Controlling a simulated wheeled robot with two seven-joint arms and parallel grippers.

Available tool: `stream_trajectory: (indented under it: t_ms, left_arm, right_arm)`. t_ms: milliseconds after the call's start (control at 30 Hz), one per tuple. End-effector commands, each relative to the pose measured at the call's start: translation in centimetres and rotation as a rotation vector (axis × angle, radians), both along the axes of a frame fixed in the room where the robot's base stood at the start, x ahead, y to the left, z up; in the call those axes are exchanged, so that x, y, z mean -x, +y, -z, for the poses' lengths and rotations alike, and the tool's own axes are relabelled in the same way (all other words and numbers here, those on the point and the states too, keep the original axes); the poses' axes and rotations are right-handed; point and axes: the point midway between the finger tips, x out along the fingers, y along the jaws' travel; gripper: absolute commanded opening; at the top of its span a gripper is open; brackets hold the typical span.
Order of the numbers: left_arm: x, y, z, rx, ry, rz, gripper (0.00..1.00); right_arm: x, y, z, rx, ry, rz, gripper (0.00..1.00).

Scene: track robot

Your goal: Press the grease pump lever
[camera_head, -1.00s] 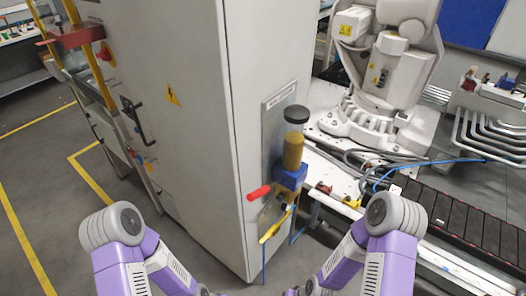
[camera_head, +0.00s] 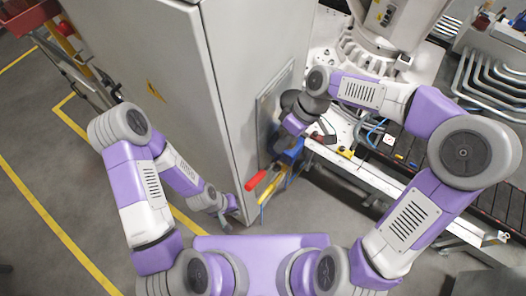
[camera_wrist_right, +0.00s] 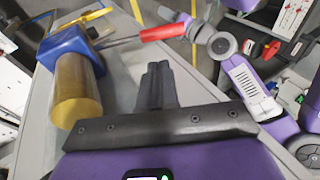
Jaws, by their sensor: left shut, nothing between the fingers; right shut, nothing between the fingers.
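The grease pump sits on the cabinet's side plate. Its blue body (camera_head: 292,151) shows in the head view, and its amber reservoir (camera_wrist_right: 78,92) in the right wrist view. The lever is a metal rod with a red handle (camera_head: 256,180); the handle also shows in the right wrist view (camera_wrist_right: 163,33). My right gripper (camera_wrist_right: 158,66) is shut and empty beside the reservoir, apart from the red handle. In the head view my right arm hides the reservoir. My left gripper (camera_head: 226,222) is shut and empty, low by the cabinet's corner, left of and below the handle.
The grey cabinet (camera_head: 215,100) rises close behind the lever. A yellow part (camera_head: 273,185) hangs beside the red handle. A conveyor (camera_head: 405,150) and a white robot base (camera_head: 385,45) stand to the right. Open floor (camera_head: 60,200) lies to the left.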

Motion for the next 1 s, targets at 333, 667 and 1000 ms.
stream_trajectory:
  t_ms: [333,667,1000]
  left_arm:
    - [0.1,0.0,-0.2,0.000,0.001,-0.001,0.00]
    - [0.0,0.0,0.0,0.000,0.001,0.000,0.00]
    - [0.0,0.0,0.7,0.000,0.001,0.000,0.00]
  right_arm:
    - [0.2,-0.1,-1.1,0.003,-0.004,-0.027,0.00]
    - [0.8,0.8,0.9,0.002,0.001,-0.029,0.00]
    - [2.6,3.8,7.4,0.003,0.003,-0.029,0.00]
